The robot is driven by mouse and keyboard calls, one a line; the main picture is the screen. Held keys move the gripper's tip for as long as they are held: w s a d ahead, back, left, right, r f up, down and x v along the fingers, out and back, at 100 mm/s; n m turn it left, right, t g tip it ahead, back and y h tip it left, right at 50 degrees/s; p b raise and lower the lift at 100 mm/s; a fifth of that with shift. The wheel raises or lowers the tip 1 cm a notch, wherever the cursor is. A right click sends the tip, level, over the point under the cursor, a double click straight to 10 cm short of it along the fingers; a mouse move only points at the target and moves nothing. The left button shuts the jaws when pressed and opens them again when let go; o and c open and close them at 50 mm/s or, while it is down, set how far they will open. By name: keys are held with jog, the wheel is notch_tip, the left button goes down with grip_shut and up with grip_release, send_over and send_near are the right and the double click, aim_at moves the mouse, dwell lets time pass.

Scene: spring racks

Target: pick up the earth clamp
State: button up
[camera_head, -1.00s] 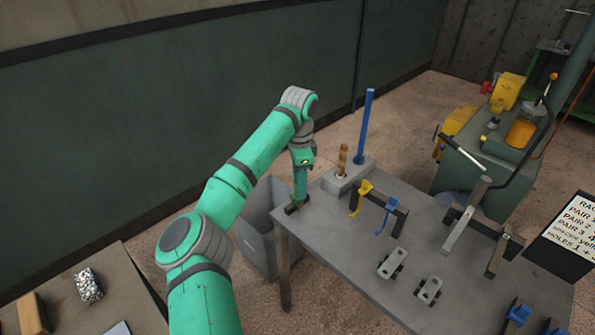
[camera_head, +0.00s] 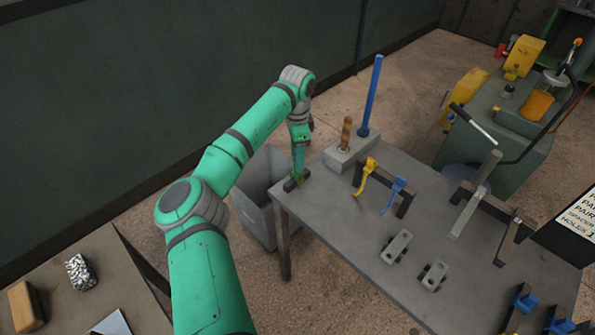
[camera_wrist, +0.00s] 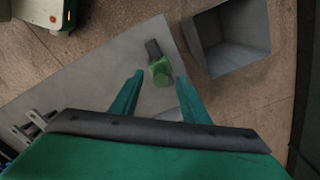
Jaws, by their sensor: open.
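A green object with a dark grey end, which looks like the earth clamp (camera_wrist: 160,72), lies on the grey table near its corner, in the wrist view. My gripper (camera_wrist: 160,80) is open, its two green fingers apart, with the green object showing between and just beyond the fingertips. The fingers do not visibly touch it. In the head view my gripper (camera_head: 298,172) points down over the table's near left corner, and the clamp there is small and partly hidden by the fingers.
A grey bin (camera_head: 250,218) stands open on the floor beside the table (camera_head: 330,215). A grey block (camera_head: 352,152) with a wooden handle and a tall blue post (camera_head: 370,98) stands at the back. Yellow and blue hooks (camera_head: 366,176) hang on a dark rack to the right.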

notch_tip(320, 180, down, 3)
jog(key=shift+f, duration=0.2)
jog(key=shift+d+f, duration=0.1)
jog(key=shift+f, duration=0.15)
jog(key=shift+c, duration=0.7)
jog(key=c, duration=0.9)
jog(key=shift+w+r, duration=0.1)
